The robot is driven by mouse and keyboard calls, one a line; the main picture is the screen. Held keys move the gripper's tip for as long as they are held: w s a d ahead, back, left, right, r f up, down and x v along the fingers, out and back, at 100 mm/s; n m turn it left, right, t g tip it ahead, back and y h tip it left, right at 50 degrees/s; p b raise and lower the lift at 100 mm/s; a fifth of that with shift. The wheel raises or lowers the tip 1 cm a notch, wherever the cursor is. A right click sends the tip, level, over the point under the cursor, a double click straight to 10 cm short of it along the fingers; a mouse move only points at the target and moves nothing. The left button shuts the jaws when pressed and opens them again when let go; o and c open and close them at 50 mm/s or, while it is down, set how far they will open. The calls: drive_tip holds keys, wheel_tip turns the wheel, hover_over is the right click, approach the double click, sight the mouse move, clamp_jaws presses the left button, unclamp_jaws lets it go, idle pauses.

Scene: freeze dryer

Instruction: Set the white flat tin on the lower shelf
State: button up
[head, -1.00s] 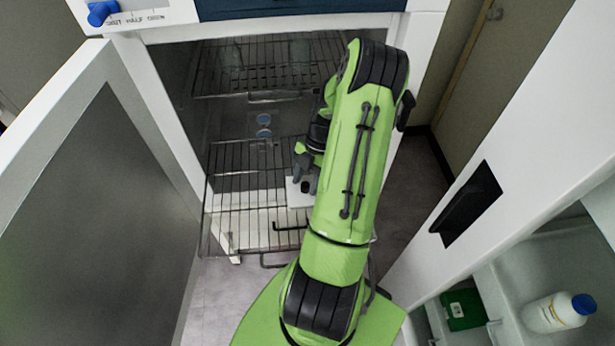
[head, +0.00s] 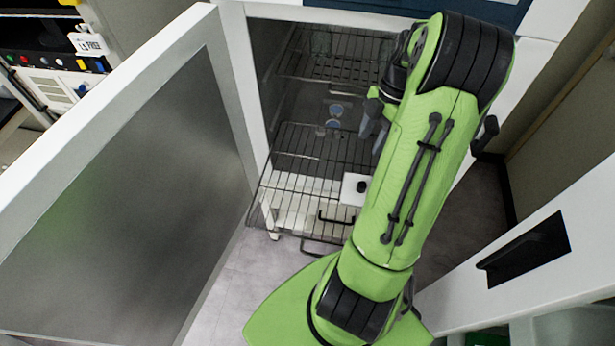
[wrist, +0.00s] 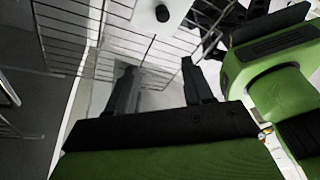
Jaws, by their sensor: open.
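The white flat tin (head: 350,192) with a black knob on top sits on the wire lower shelf (head: 287,196), towards its right side. My arm hides its right part. It also shows at the top of the wrist view (wrist: 147,14). My gripper (head: 375,126) is open and empty, above and behind the tin and apart from it. Its two fingers (wrist: 158,72) show spread in the wrist view with nothing between them. The lower shelf is partly pulled out of the chamber and has a black handle in front.
A wire upper shelf (head: 330,58) lies inside the chamber above. The open door (head: 130,190) stands at the left. A white panel with a black handle (head: 522,250) stands close at the right. The left part of the lower shelf is bare.

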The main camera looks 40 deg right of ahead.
drive_tip(key=w+a+r+m+t+h, duration=0.1)
drive_tip(key=a+r+m+h, duration=0.15)
drive_tip(key=a+r, duration=0.4)
drive_tip(key=w+a+r+m+h, duration=0.1)
drive_tip(key=a+r+m, duration=0.3)
drive_tip(key=a, duration=0.6)
drive_tip(key=s+a+r+m+t, duration=0.2)
drive_tip(key=s+a+m+t, duration=0.2)
drive_tip(key=s+a+m, duration=0.5)
drive_tip(key=shift+s+a+r+t, duration=0.15)
drive_tip(key=shift+a+r+t, duration=0.2)
drive_tip(key=shift+a, duration=0.9)
drive_tip(key=shift+a+f, duration=0.1)
